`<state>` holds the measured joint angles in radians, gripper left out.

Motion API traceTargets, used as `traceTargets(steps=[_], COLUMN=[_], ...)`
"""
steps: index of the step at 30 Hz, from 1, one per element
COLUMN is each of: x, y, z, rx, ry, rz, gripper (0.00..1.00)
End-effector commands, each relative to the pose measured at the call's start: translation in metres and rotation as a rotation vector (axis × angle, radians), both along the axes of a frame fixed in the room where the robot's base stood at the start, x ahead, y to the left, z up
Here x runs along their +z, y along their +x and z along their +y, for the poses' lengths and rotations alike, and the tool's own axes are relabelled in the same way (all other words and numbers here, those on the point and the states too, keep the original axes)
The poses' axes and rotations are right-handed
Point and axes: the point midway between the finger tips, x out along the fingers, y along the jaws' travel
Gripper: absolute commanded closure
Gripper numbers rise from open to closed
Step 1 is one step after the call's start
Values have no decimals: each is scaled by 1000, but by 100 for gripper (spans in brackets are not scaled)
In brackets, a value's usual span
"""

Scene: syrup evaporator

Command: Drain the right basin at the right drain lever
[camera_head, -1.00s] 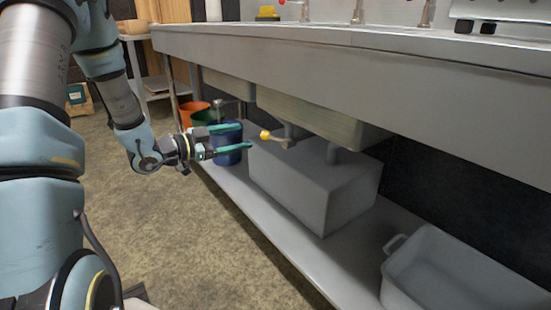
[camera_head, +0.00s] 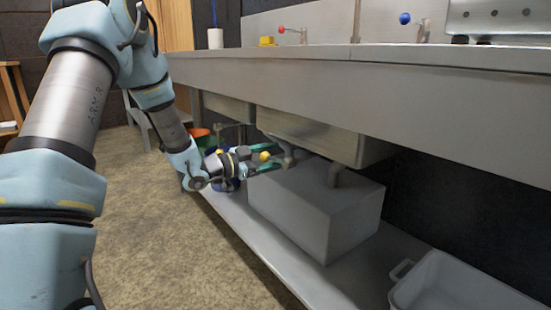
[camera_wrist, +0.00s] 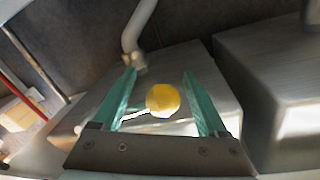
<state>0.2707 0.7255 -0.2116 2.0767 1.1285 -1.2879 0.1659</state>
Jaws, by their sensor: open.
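The drain lever's yellow ball knob (camera_head: 265,156) sits below the counter, beside a metal pipe valve (camera_head: 287,158) under the right basin (camera_head: 310,135). My gripper (camera_head: 268,161) is at the knob with its fingers pointing right. In the wrist view, the yellow knob (camera_wrist: 163,99) lies between the two open teal fingers of my gripper (camera_wrist: 159,76), with a gap visible on each side. The lever's arm is mostly hidden behind the knob and fingers.
A grey box (camera_head: 310,210) stands on the low shelf (camera_head: 245,230) under the basin. A grey tub (camera_head: 455,285) is at lower right. An orange bucket (camera_head: 200,133) is behind my arm. The counter edge (camera_head: 350,75) runs above my gripper. Floor is clear at left.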

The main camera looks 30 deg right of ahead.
Motion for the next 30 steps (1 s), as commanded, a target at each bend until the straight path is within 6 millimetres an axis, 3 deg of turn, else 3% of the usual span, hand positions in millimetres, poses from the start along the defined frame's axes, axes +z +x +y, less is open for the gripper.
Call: traceTargets(steps=[8,27,30], x=[0,0,0], y=[0,0,0], z=[-1,-1,-1], rx=[0,0,0], ry=[1,0,0], rz=[1,1,1], gripper=[24,96,100])
